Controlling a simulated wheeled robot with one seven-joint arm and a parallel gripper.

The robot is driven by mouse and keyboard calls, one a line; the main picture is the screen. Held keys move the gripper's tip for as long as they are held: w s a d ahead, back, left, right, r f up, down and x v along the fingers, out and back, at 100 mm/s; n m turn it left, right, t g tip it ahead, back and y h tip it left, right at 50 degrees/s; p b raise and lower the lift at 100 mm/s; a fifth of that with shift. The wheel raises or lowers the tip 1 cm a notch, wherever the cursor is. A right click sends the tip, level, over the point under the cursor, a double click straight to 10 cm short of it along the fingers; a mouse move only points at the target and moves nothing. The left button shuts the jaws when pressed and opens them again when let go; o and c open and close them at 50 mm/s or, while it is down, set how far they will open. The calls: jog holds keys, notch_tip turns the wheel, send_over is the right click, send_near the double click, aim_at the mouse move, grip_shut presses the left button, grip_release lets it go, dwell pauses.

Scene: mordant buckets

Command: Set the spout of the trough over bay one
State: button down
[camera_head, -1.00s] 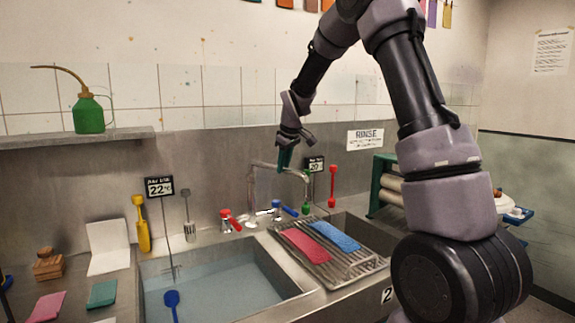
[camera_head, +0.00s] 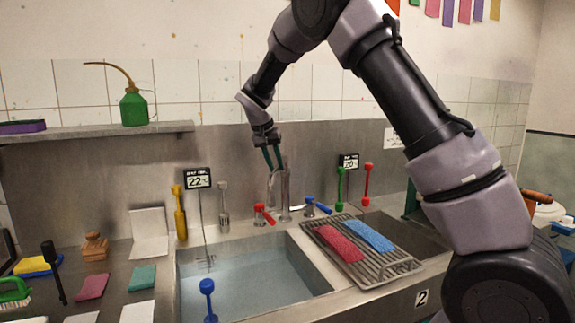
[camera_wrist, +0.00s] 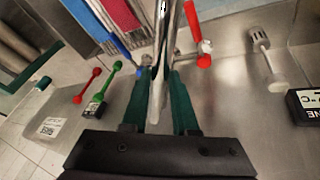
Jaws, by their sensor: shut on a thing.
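The metal spout (camera_head: 271,186) rises from a post behind the trough and now points forward, toward the left, water-filled bay (camera_head: 322,285). Its tip appears above that bay's back right part; the exact spot is hard to tell. My gripper (camera_head: 270,157) is at the spout from above, its green fingers on either side. In the wrist view the spout (camera_wrist: 159,95) runs between the two fingers of my gripper (camera_wrist: 162,80), which is shut on it. The right bay (camera_head: 385,232) bears a "2" plate (camera_head: 422,298). No plate for the left bay shows.
A ribbed rack (camera_head: 395,268) with red cloth (camera_head: 340,242) and blue cloth (camera_head: 369,235) lies over the right bay. A 22°C sign (camera_head: 198,179) stands behind the left bay.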

jog(key=shift+w+a+m+h, duration=0.2)
jog(key=shift+a+m, duration=0.2)
jog(key=shift+a, duration=0.2)
jog(key=shift+w+a+m+h, duration=0.1)
jog(key=shift+w+a+m, duration=0.1)
jog(key=shift+a+m, duration=0.3)
jog(key=shift+a, duration=0.1)
jog(key=c, duration=0.7)
grip_release()
jog(key=v, duration=1)
jog(key=shift+w+a+r, duration=0.1)
jog(key=shift+r, duration=0.3)
